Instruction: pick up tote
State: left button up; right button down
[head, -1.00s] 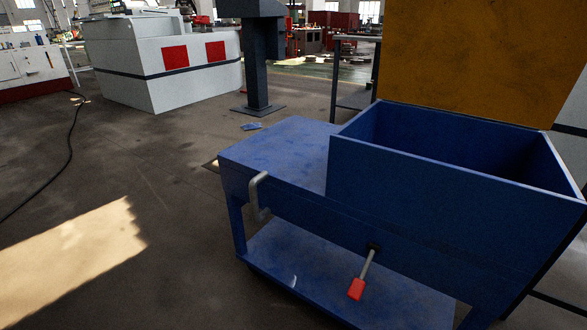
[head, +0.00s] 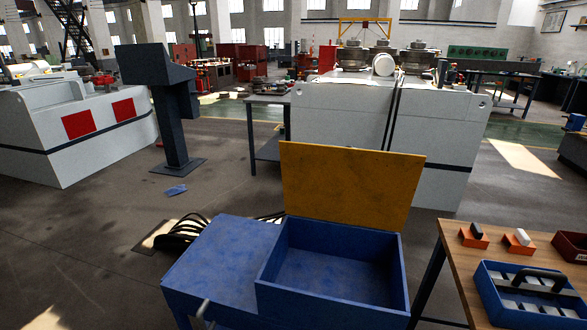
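A blue tote (head: 487,292) with a dark arched handle (head: 530,276) sits on a wooden-topped table at the lower right of the head view. Light grey pieces lie inside it in rows. Its near right part is cut off by the picture edge. Neither of my grippers shows in the head view.
Orange blocks (head: 516,246) and a dark red bin (head: 570,248) share the wooden table (head: 448,239). Left of it stands a blue cart (head: 215,260) with an empty open box and a raised yellow lid (head: 350,180). A large grey machine (head: 430,130) stands behind.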

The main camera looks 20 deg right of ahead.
aim_at(515, 296)
jog(key=z, duration=2.3)
jog(key=i+l+u, duration=0.3)
jog(key=l, duration=0.2)
